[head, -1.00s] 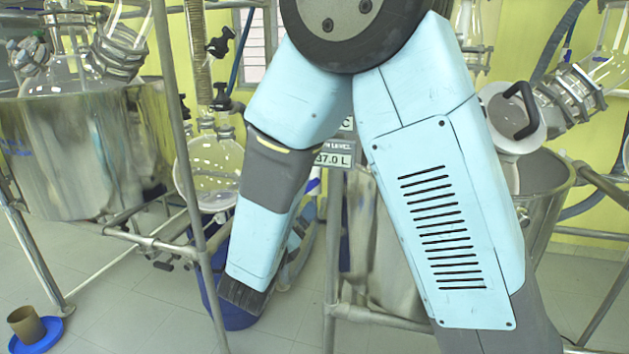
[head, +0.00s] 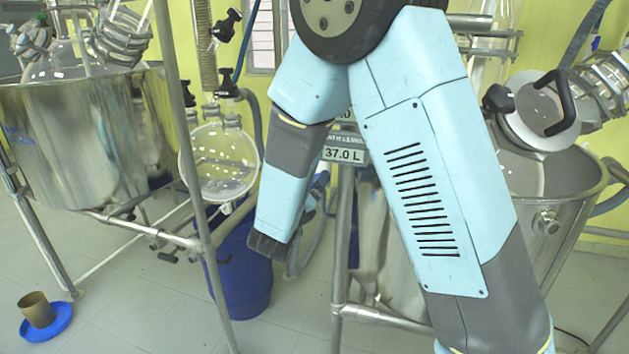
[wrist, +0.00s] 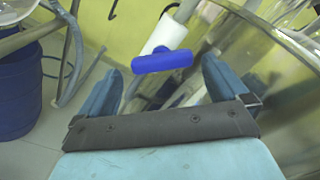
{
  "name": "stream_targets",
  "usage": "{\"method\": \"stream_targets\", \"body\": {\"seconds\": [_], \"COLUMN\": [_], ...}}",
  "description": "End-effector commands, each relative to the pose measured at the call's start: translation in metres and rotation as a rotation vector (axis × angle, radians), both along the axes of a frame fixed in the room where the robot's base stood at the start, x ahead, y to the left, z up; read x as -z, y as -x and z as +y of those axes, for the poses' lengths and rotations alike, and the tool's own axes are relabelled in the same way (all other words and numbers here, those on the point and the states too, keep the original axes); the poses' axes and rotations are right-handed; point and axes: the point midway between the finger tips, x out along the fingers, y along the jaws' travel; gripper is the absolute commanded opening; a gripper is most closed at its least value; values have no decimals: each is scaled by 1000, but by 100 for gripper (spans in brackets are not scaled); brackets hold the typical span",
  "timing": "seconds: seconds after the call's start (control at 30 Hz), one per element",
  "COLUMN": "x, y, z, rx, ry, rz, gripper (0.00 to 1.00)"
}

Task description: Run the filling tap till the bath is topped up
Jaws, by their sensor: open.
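The filling tap's blue handle (wrist: 162,60) shows in the wrist view, crosswise at the end of a white sleeve. My gripper (wrist: 163,68) is open, with one blue finger on each side of the handle and visible gaps to it. In the head view my arm covers the tap. A shiny steel vessel, which looks like the bath (wrist: 265,75), stands at the right in the wrist view; its steel side (head: 375,250) also shows partly behind my arm in the head view. The level display (head: 343,155) reads 37.0 L.
A blue bin (head: 240,275) stands on the floor behind my forearm. Steel frame posts (head: 342,235) stand close to my arm. A large steel vessel (head: 85,140) is at left, another with a lid (head: 550,180) at right. A brown cup (head: 37,310) sits on a blue dish.

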Motion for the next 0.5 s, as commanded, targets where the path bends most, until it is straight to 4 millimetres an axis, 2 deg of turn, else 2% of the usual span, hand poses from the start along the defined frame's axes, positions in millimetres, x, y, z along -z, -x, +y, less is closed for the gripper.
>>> {"method": "stream_targets", "body": {"seconds": [0.2, 0.5], "x": [1, 0], "y": [-33, -53], "z": [-13, -20], "rx": [3, 1], "ry": [1, 1], "rz": [0, 0], "gripper": [100, 100]}}
